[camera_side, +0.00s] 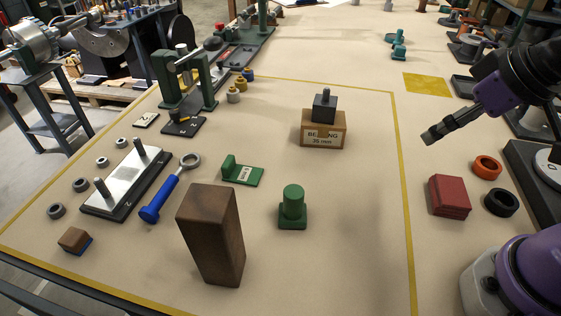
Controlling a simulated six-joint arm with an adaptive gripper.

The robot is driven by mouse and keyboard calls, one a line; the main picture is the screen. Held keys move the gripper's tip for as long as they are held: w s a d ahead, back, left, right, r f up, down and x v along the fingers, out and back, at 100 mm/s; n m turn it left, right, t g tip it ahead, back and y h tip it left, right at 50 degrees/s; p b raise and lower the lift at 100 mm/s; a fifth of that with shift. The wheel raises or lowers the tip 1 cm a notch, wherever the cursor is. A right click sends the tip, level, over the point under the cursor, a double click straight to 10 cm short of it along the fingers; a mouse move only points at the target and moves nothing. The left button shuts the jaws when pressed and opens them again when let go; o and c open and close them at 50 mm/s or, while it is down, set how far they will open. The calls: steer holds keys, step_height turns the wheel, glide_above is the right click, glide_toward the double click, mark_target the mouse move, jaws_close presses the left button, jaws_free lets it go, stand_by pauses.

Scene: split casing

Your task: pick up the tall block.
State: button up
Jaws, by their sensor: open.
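The tall block (211,235) is a dark brown wooden block. It stands upright on the tan table near the front, left of the picture's middle. My gripper (427,137) comes in from the upper right and hangs above the table's right side. It is open and holds nothing that I can see. It is far to the right of and behind the tall block, touching neither it nor anything else visible.
A green peg part (293,208) stands right of the block, and a green bracket (242,172) lies behind it. A blue-handled wrench (170,188) lies to its left. A cardboard box (323,129) carries a dark weight (324,107). A red block (449,196) sits at right.

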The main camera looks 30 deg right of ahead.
stand_by(0.4)
steer(key=o, duration=0.3)
steer(key=n+g+y, duration=0.1)
steer(key=n+y, duration=0.3)
steer(key=n, duration=0.5)
glide_toward(208, 203)
step_height(208, 203, down, 2)
steer(key=w, duration=0.2)
steer(key=shift+y, duration=0.3)
steer(key=x, duration=0.4)
steer(key=shift+s+a+f, duration=0.2)
steer(key=shift+s+f, duration=0.05)
steer(key=shift+f, duration=0.15)
steer(key=shift+x, duration=2.9)
